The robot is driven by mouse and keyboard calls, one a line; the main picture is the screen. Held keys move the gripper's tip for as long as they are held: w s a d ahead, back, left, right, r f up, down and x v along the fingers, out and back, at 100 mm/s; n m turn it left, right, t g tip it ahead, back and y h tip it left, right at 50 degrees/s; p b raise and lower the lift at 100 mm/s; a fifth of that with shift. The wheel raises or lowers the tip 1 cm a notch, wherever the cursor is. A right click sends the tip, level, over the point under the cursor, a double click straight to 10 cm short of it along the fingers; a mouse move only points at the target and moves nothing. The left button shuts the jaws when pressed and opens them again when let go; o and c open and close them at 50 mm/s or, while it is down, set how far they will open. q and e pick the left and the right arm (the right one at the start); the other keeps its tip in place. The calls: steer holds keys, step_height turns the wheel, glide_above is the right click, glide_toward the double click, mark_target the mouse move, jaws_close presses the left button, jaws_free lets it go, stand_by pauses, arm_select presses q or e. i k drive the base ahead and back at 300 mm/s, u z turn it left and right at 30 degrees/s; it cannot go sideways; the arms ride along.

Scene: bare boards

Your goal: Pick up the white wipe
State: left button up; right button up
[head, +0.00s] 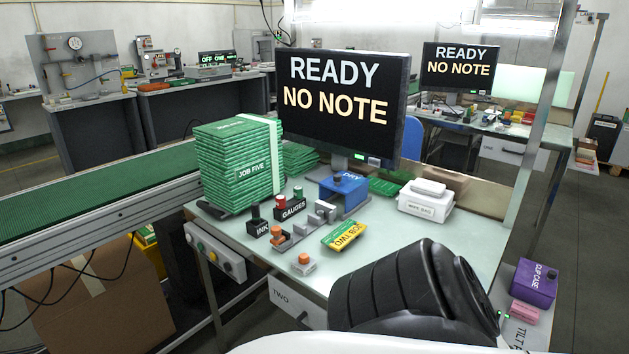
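A small white block-like piece (428,187), which looks like the white wipe, lies on top of a white box (425,206) on the right part of the pale work table (395,240). The box has a dark label on its front that is too small to read surely. Neither my left nor my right gripper shows in the head view.
A tall stack of green boards (238,165) stands at the table's left. A blue box (343,192), gauges block (291,208), ink block (257,227) and yellow-green card (344,234) lie mid-table. A monitor (340,100) stands behind. A metal post (540,120) rises right of the box.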

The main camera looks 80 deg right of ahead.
mark_target(427, 187)
steer(key=i, duration=1.2)
steer(key=z, duration=2.6)
